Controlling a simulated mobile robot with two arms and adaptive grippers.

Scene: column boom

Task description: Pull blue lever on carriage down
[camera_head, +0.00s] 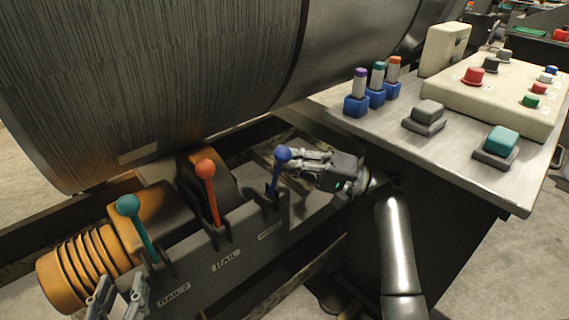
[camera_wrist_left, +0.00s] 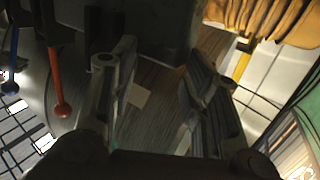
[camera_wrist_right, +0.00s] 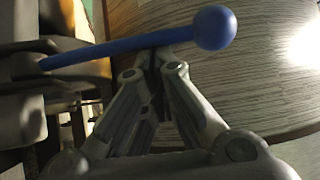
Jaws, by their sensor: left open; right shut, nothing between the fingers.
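The blue lever (camera_head: 278,172) stands up from the grey carriage (camera_head: 215,262), its ball knob on top. My right gripper (camera_head: 290,160) is shut with nothing between its fingers, its tips beside the lever just below the knob. In the right wrist view the blue lever (camera_wrist_right: 150,43) crosses in front of the shut fingertips (camera_wrist_right: 157,58); I cannot tell whether they touch. My left gripper (camera_head: 118,298) is open and empty at the lower left, in front of the carriage; its fingers also show in the left wrist view (camera_wrist_left: 155,85).
An orange-red lever (camera_head: 208,190) and a teal lever (camera_head: 138,228) stand left of the blue one. A large roll (camera_head: 170,80) lies behind the carriage. A control table (camera_head: 455,160) with buttons is at the right, close to my right arm.

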